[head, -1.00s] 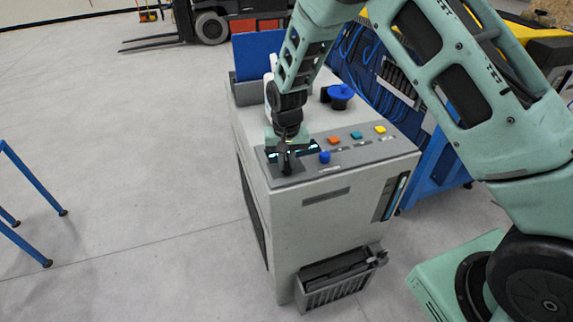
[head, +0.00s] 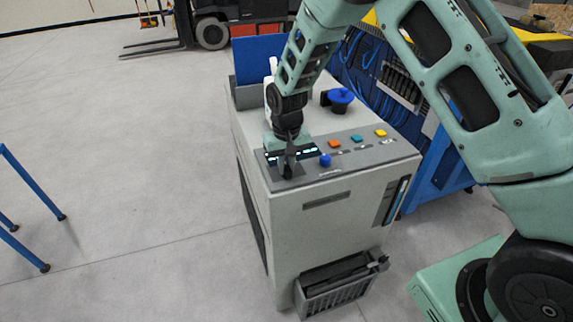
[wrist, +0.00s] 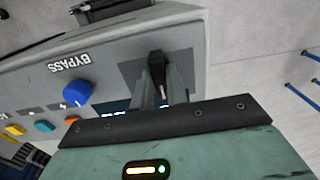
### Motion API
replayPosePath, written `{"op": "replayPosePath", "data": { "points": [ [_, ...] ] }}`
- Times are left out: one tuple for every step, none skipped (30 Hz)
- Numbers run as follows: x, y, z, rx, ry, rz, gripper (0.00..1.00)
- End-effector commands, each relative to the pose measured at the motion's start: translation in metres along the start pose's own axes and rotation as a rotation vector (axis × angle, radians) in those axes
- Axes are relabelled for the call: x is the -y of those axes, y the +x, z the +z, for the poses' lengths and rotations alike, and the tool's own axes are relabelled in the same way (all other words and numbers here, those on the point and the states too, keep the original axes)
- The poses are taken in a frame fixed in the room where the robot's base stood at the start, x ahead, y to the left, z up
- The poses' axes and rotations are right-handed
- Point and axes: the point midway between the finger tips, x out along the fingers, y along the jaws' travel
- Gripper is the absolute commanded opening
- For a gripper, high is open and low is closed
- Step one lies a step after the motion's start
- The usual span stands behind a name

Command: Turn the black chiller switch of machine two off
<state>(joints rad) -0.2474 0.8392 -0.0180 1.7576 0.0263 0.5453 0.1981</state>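The black chiller switch (wrist: 157,66) is a small lever on a dark grey plate at the corner of the machine's top panel. In the wrist view it stands between the two grey fingers of my gripper (wrist: 163,84). The fingers are close together on either side of it and look shut on it. In the head view my gripper (head: 287,170) points down at the panel's front left corner, and the fingers largely hide the switch. The machine (head: 315,225) is a light grey cabinet. I cannot read a machine number or the switch's label.
A blue knob (wrist: 77,93) marked BYPASS sits beside the switch; it also shows in the head view (head: 325,160). Orange, teal and yellow buttons (head: 357,138) and a lit display lie nearby. A basket (head: 340,283) hangs on the front.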

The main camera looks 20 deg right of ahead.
Motion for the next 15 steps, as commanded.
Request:
{"op": "replayPosePath", "data": {
  "points": [
    [0.0000, -0.0010, -0.0005, -0.001, -0.002, 0.000, 0.26],
    [0.0000, -0.0010, -0.0004, -0.001, -0.002, 0.000, 0.34],
    [0.0000, -0.0009, -0.0004, -0.001, -0.002, 0.000, 0.36],
    [0.0000, -0.0008, -0.0004, -0.001, -0.002, 0.000, 0.36],
    [0.0000, -0.0008, -0.0004, -0.001, -0.002, 0.000, 0.36],
    [0.0000, -0.0006, -0.0003, -0.001, -0.001, 0.000, 0.36],
    [0.0000, -0.0006, -0.0003, -0.001, -0.001, 0.000, 0.36],
    [0.0000, -0.0005, -0.0003, -0.001, -0.001, 0.000, 0.36],
    [0.0000, -0.0004, -0.0003, -0.001, -0.001, 0.000, 0.36],
    [0.0000, -0.0005, -0.0003, -0.001, -0.001, 0.000, 0.36],
    [0.0001, -0.0010, -0.0003, -0.001, -0.001, 0.000, 0.36],
    [0.0001, -0.0023, -0.0005, -0.002, -0.001, 0.000, 0.36],
    [0.0002, -0.0039, -0.0007, -0.002, -0.001, 0.000, 0.36],
    [0.0002, -0.0061, -0.0010, -0.003, -0.001, 0.000, 0.36],
    [0.0003, -0.0099, -0.0012, -0.004, -0.001, -0.001, 0.36]
  ]
}}
